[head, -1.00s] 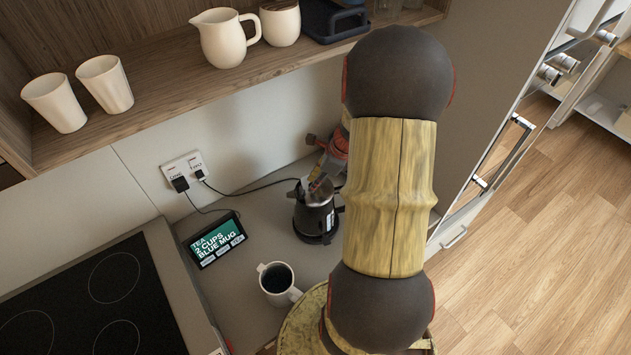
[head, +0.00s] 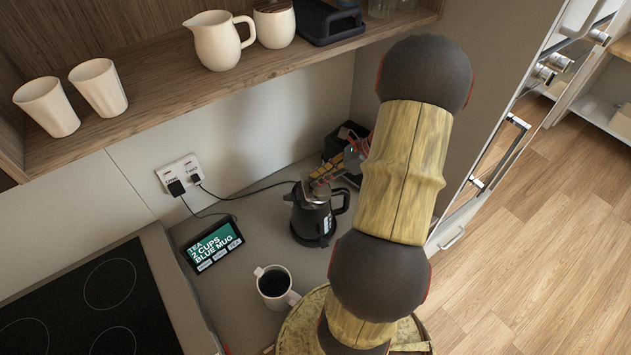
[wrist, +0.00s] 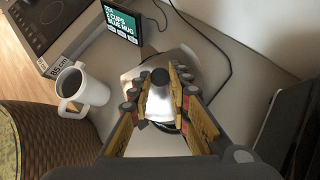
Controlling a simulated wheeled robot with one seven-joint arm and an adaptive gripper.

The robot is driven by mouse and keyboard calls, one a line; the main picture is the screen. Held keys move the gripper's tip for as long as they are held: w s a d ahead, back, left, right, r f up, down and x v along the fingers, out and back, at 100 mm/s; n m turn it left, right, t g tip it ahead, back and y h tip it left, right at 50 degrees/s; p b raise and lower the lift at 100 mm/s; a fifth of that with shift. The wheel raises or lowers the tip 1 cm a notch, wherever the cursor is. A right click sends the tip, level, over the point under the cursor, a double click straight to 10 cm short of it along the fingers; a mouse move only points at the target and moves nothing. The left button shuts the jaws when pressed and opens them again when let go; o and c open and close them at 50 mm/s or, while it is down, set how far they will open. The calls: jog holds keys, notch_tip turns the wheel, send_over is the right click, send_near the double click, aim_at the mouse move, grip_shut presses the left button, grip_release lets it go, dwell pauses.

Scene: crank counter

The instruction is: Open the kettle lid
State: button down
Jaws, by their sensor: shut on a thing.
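The kettle (head: 312,222), dark with a silver top and a handle on its right, stands upright on the counter in the head view. Its silver lid (head: 315,191) is at the top. In the wrist view the bright metal lid (wrist: 160,103) and a dark round knob (wrist: 160,76) lie between the fingers. My gripper (wrist: 158,88) is shut on the lid, with a finger on either side. In the head view my gripper (head: 325,172) is just above the kettle, partly hidden behind my arm. I cannot tell whether the lid is raised.
A white mug (head: 268,299) with dark liquid stands in front of the kettle. A tilted display (head: 214,246) is to the left, beside the hob (head: 90,300). A cord runs from the wall socket (head: 181,173) behind. A shelf (head: 200,88) with a jug and cups overhangs the counter.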

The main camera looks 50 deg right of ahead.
jog(key=shift+s+d+r+t+y+p, duration=0.2)
jog(key=shift+s+d+t+y, duration=0.2)
jog(key=shift+t+y, duration=0.15)
jog(key=shift+s+d+r+t+y+p, duration=0.15)
jog(key=shift+s+d+t+y, duration=0.15)
jog(key=shift+d+t+y, duration=0.2)
jog(key=shift+s+d+m+t+y+p, duration=0.4)
jog(key=shift+s+d+t+y, duration=0.35)
jog(key=shift+t+y, duration=0.4)
jog(key=shift+s+d, duration=0.25)
jog(key=shift+d, duration=0.05)
jog(key=shift+s+f, duration=0.1)
jog(key=shift+f, duration=0.05)
jog(key=c, duration=1.6)
grip_release()
jog(key=shift+c, duration=0.2)
jog(key=shift+d, duration=0.1)
jog(key=v, duration=0.7)
jog(key=shift+s+d, duration=0.1)
